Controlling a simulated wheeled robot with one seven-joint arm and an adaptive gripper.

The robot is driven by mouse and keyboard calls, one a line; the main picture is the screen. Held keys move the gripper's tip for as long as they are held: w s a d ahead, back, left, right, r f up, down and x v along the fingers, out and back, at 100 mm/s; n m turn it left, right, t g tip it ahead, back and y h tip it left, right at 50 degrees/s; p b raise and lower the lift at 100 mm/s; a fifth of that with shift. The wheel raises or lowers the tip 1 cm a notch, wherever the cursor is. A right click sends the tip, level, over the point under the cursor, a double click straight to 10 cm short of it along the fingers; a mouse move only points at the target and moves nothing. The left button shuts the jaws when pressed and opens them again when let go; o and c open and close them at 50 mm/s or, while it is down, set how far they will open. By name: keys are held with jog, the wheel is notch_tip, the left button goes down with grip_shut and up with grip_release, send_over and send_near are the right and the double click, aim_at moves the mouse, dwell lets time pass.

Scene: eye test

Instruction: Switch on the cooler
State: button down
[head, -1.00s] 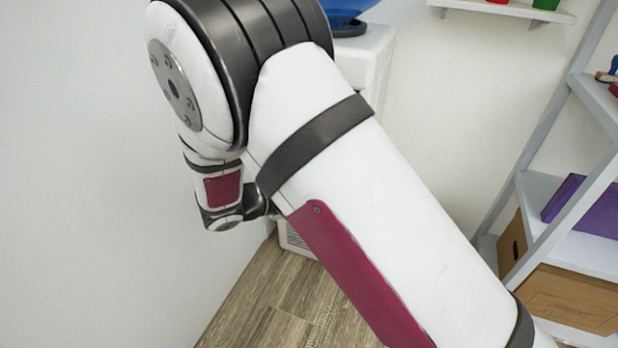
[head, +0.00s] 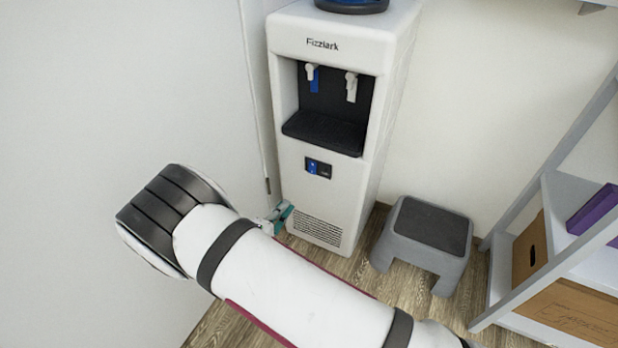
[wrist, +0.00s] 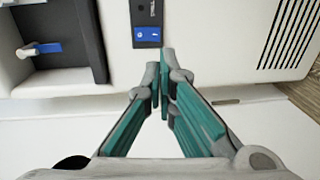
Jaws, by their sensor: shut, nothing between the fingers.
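The cooler (head: 345,195) is a white upright water dispenser with a blue bottle on top, against the back wall. Its small dark switch panel (head: 318,168) carries a blue rocker switch (head: 312,167) on the front, below the tap recess. In the wrist view the cooler (wrist: 215,30) lies sideways, and the blue switch (wrist: 147,36) shows just beyond my fingertips. My gripper (wrist: 161,72) is shut and empty, its teal fingers together. In the head view only part of my gripper (head: 283,211) shows, by the cooler's lower left edge; my arm hides the rest. I cannot tell whether it touches the cooler.
A grey step stool (head: 430,232) stands right of the cooler. A shelf rack (head: 560,205) with a cardboard box (head: 570,300) and a purple item (head: 595,208) is at the right. A wall closely borders the cooler's left. Taps (head: 351,86) sit in the recess.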

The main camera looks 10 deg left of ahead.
aim_at(313, 172)
jog(key=b+x, duration=0.4)
jog(key=x, duration=0.8)
jog(key=shift+w+d+f+b, duration=0.1)
jog(key=shift+w+d+b, duration=0.1)
jog(key=shift+w+b, duration=0.15)
jog(key=shift+w+d, duration=0.15)
jog(key=shift+w, duration=0.45)
